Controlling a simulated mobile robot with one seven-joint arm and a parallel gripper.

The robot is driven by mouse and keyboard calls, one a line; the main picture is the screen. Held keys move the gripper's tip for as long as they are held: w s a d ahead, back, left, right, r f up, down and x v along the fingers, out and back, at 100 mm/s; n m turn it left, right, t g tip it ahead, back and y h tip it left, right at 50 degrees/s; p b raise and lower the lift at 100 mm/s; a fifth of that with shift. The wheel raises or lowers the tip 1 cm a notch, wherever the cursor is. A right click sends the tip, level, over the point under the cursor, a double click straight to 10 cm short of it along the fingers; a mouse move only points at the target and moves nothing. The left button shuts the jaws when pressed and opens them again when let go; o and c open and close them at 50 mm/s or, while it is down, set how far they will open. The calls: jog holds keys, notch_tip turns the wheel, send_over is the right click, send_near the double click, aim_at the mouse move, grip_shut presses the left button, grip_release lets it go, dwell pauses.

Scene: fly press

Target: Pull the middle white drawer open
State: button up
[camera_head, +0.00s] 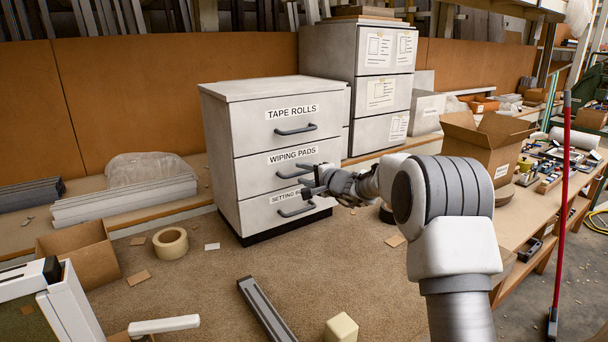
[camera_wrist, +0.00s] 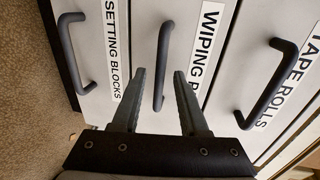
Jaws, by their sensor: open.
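A white cabinet (camera_head: 224,152) with three drawers stands on the brown worktop. The middle drawer (camera_head: 249,181), labelled WIPING PADS, is shut and has a dark grey bar handle (camera_head: 282,173). My gripper (camera_head: 305,181) is in front of the middle and bottom drawers and hides part of the bottom label. In the wrist view the view is turned sideways, and my gripper (camera_wrist: 158,76) is open.
The top drawer (camera_head: 244,128), TAPE ROLLS, and the bottom drawer (camera_head: 252,215), SETTING BLOCKS, are shut. A tape roll (camera_head: 170,243), a cardboard box (camera_head: 82,257), a dark rail (camera_head: 265,310) and a cream block (camera_head: 342,328) lie in front. An open carton (camera_head: 490,146) stands right.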

grip_shut()
dwell(1.3)
